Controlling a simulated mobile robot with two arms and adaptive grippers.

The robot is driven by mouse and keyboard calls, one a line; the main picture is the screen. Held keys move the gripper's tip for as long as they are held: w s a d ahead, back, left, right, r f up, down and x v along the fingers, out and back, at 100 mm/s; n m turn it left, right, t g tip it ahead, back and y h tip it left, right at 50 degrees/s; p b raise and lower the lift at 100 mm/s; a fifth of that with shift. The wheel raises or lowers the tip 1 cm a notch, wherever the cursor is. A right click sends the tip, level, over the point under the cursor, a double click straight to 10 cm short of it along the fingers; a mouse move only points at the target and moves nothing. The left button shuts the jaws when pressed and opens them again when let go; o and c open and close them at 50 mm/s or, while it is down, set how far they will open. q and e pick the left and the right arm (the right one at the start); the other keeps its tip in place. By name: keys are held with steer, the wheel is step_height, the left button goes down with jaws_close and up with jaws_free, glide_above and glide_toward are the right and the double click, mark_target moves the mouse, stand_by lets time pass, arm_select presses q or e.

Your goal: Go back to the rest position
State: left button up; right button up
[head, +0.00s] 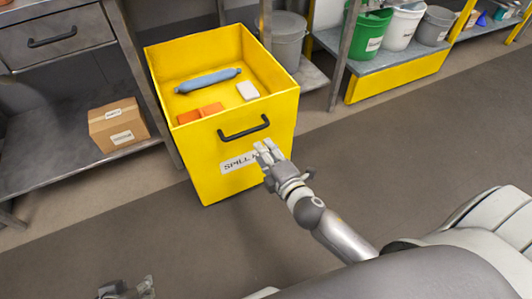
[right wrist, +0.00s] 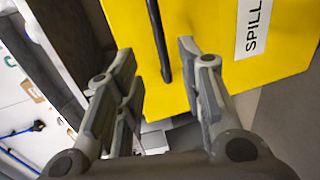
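My right gripper (head: 268,153) is in front of the yellow spill kit bin (head: 215,165), just below its black handle (head: 244,127). In the right wrist view its two fingers (right wrist: 157,58) are apart with nothing gripped. The handle (right wrist: 158,40) shows ahead, between the fingertips in the picture; the exact gap to it is hard to tell. My left gripper (head: 127,289) shows only in part at the bottom edge of the head view, its finger parts apart and no object seen between them.
The open-topped bin holds a blue roll (head: 208,81), orange pieces (head: 201,113) and a white block (head: 248,91). A cardboard box (head: 118,125) sits on the left lower shelf. Buckets (head: 366,33) stand on the back rack. The floor (head: 400,140) to the right is clear.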

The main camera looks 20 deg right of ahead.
stand_by(0.3)
